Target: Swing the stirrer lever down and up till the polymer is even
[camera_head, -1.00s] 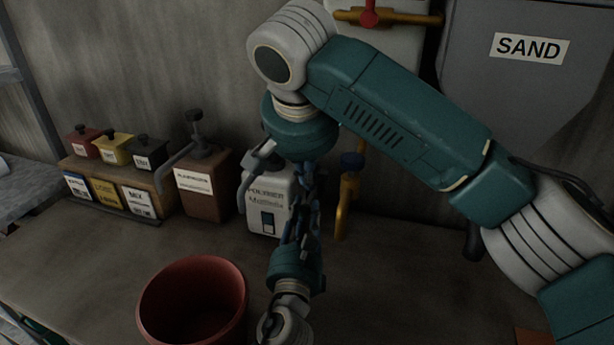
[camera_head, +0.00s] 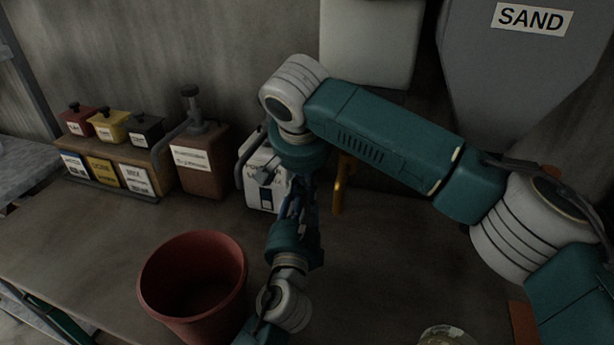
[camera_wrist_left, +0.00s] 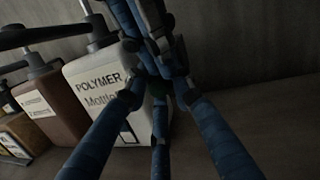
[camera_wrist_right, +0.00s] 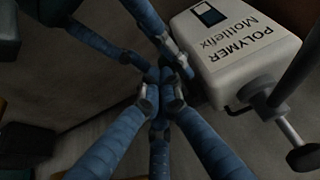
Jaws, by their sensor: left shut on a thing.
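The white polymer container (camera_head: 250,178) stands at the back of the bench. Its "POLYMER" label shows in the left wrist view (camera_wrist_left: 95,92) and right wrist view (camera_wrist_right: 240,50). My left gripper (camera_head: 296,205) reaches up from below to the container's right side. Its blue fingers (camera_wrist_left: 158,75) are drawn together; the stirrer lever at their tips is hidden by fingers. My right gripper (camera_head: 304,182) comes down from above at the same spot. Its fingers (camera_wrist_right: 162,85) converge and overlap the left fingers, so I cannot tell what lies between its tips.
A red bucket (camera_head: 193,318) stands at the front. A brown pump container (camera_head: 200,178) and several small labelled boxes (camera_head: 133,178) stand to the left. A grey sand hopper (camera_head: 520,70) hangs at upper right, a yellow pipe (camera_head: 341,185) behind my grippers. A tin (camera_head: 447,336) is at the bottom edge.

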